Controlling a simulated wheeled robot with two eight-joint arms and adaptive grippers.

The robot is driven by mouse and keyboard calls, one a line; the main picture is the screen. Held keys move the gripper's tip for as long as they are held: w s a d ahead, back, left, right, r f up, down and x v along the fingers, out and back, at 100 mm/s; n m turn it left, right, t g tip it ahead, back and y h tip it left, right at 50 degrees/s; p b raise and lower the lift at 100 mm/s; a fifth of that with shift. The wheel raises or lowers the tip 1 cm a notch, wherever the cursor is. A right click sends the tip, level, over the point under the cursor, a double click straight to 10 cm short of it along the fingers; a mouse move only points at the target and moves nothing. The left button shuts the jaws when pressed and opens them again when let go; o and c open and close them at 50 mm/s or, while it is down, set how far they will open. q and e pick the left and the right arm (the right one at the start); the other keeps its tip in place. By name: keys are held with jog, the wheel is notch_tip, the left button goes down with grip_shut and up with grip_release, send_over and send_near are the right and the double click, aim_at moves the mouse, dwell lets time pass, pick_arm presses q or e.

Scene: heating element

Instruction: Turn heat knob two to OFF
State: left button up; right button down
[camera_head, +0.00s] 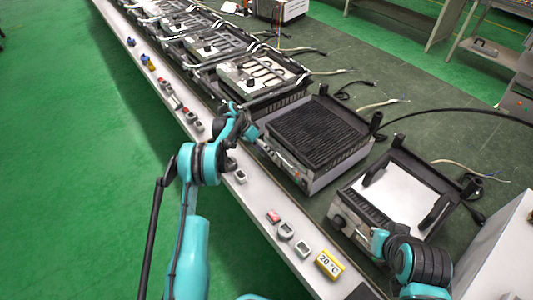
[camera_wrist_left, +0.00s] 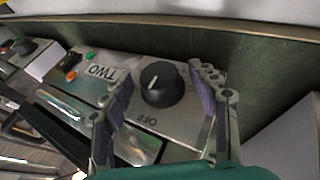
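Heat knob two is a round black knob (camera_wrist_left: 158,84) with a white pointer mark, on a metal panel in the left wrist view. The label "TWO" (camera_wrist_left: 94,71) is left of it and "OFF" (camera_wrist_left: 141,119) is below it, upside down. My left gripper (camera_wrist_left: 162,76) is open, with one finger on each side of the knob and visible gaps between. In the head view, my left gripper (camera_head: 253,133) is at the front panel of the black ridged grill (camera_head: 318,131) and hides the knob. My right arm shows at lower right; its fingers are not visible.
A unit with a white plate (camera_head: 401,193) stands right of the grill, and heater units (camera_head: 262,74) stand to the left. Small parts and a yellow "20°C" display (camera_head: 329,264) lie along the bench's front edge. Cables trail behind. An orange button (camera_wrist_left: 70,77) is beside the label.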

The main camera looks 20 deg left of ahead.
pick_arm(q)
jog(key=shift+r, duration=0.1)
jog(key=a+r, duration=0.3)
jog(key=a, duration=1.2)
jog(key=shift+r, duration=0.4)
jog(key=shift+s+a, duration=0.1)
jog(key=shift+a, duration=0.05)
